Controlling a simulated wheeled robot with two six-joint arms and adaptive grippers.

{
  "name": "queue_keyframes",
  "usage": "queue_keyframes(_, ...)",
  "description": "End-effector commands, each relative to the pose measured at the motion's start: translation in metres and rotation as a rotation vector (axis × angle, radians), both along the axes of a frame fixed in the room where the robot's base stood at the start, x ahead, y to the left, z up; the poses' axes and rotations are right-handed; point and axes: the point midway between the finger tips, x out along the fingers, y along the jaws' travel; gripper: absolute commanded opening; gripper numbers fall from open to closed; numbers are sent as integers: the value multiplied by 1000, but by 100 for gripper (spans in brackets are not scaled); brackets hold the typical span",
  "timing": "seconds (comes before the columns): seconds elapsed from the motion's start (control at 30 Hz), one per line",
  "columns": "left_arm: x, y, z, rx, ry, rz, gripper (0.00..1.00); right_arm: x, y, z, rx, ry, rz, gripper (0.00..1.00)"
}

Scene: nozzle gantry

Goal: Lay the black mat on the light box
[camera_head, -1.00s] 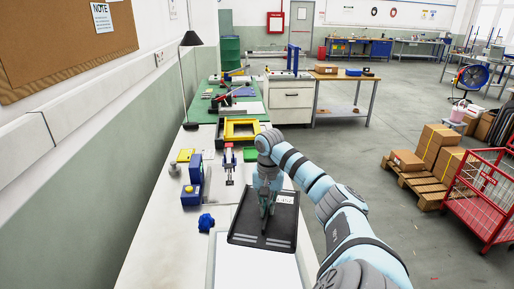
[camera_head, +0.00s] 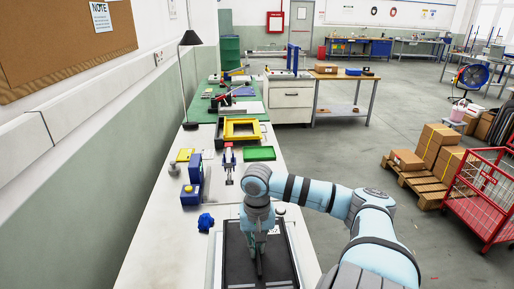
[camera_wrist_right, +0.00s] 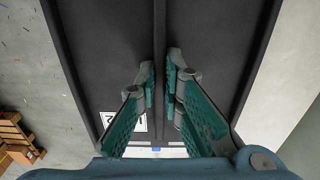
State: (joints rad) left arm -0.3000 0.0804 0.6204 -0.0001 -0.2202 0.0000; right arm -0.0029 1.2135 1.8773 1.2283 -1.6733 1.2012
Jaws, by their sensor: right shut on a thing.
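The black mat (camera_head: 236,262) is a dark flat sheet with a raised rim and a central ridge, at the bottom of the head view. It covers most of the white light box (camera_head: 215,262), whose left edge shows as a pale strip. My right gripper (camera_head: 260,272) points down over the middle of the mat. In the right wrist view the mat (camera_wrist_right: 105,60) fills the centre, and the fingers (camera_wrist_right: 161,68) are closed on its central ridge. I cannot tell whether the mat touches the light box. My left gripper is not in view.
On the white bench (camera_head: 160,245) left of the mat are a small blue object (camera_head: 206,222) and a blue block (camera_head: 191,195). A green tray (camera_head: 259,153) and a yellow frame (camera_head: 241,129) lie farther back. The bench's left front is clear.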

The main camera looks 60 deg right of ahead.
Motion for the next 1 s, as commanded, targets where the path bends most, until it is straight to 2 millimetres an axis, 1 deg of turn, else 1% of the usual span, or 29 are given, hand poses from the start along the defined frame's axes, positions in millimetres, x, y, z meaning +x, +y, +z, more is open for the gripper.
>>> queue_keyframes(0.03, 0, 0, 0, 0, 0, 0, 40, -1, 2, -15, 7, 3, -1, 0)
queue_keyframes(0.1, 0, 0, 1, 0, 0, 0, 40, 0, 1, -32, 5, 1, -1, 0)
queue_keyframes(0.2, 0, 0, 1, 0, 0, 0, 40, 0, 1, -49, 2, -1, -1, 0)
queue_keyframes(0.3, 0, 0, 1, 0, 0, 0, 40, 0, 1, -60, 1, 0, 0, 0)
queue_keyframes(0.4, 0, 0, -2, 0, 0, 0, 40, 0, 1, -79, 3, 1, -1, 0)
queue_keyframes(0.5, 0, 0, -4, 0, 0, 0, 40, 0, 1, -93, 0, 0, 1, 0)
queue_keyframes(0.77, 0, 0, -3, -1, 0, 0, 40, 0, 0, -94, -1, -1, 1, 0)
queue_keyframes(0.8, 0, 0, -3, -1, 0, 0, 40, 0, 0, -95, -1, 1, 1, 10)
queue_keyframes(0.87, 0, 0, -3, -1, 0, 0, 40, 0, 0, -95, -1, 1, 1, 19)
queue_keyframes(0.9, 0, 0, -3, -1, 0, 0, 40, 0, 0, -95, -1, 1, 1, 26)
queue_keyframes(0.93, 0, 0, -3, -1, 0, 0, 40, 0, 0, -95, -1, 1, 1, 28)
queue_keyframes(1.0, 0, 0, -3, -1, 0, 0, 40, 0, 0, -94, -1, 1, 1, 28)
